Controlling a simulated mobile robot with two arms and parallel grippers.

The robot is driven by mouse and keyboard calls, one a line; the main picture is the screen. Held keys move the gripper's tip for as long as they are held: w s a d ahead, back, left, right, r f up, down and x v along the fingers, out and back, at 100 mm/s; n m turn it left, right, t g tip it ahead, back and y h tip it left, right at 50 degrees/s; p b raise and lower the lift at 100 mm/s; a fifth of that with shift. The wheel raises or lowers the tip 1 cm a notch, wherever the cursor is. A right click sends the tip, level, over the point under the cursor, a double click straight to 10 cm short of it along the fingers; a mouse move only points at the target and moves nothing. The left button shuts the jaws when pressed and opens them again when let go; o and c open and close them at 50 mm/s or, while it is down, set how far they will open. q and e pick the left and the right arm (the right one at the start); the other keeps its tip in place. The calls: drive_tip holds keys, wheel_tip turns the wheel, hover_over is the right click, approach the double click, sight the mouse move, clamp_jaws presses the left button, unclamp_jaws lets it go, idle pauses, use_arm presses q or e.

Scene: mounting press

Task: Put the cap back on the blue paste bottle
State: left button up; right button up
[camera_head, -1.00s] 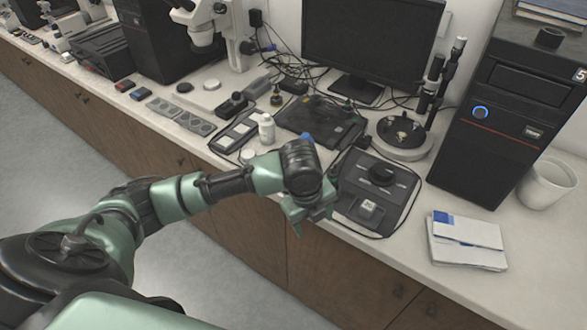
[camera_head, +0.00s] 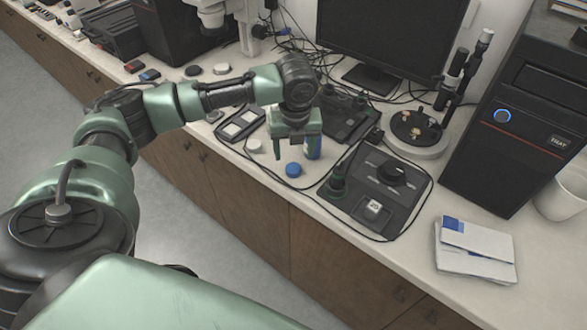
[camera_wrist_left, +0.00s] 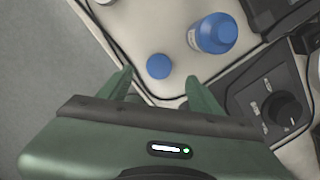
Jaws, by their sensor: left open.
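The blue cap (camera_head: 293,169) lies on the white counter near its front edge. In the left wrist view the cap (camera_wrist_left: 159,66) shows as a round blue disc between and just beyond the fingertips. The blue paste bottle (camera_head: 313,150) stands upright behind it, its upper part hidden by my gripper. In the left wrist view the bottle (camera_wrist_left: 215,33) is up and right of the cap, apart from it. My left gripper (camera_head: 296,145) points down above the counter, open and empty. In the left wrist view its fingertips (camera_wrist_left: 159,77) are spread on either side of the cap. My right gripper is out of view.
A black device with a dial (camera_head: 391,173) lies right of the bottle, with a cable around it. A low white round item (camera_head: 254,146) is left of the cap. A monitor (camera_head: 390,45) and a round stand (camera_head: 418,130) are behind. White packets (camera_head: 475,252) lie front right.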

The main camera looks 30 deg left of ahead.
sight(293, 168)
use_arm(q)
drive_tip(key=shift+w+f, duration=0.1)
drive_tip(key=shift+f, duration=0.6)
drive_tip(key=shift+f, duration=0.1)
drive_tip(key=f, duration=0.1)
drive_tip(key=f+p, duration=0.1)
drive_tip(key=f, duration=0.3)
drive_tip(key=shift+w+a, duration=0.15)
drive_tip(key=shift+a, duration=0.1)
drive_tip(key=c, duration=1.4)
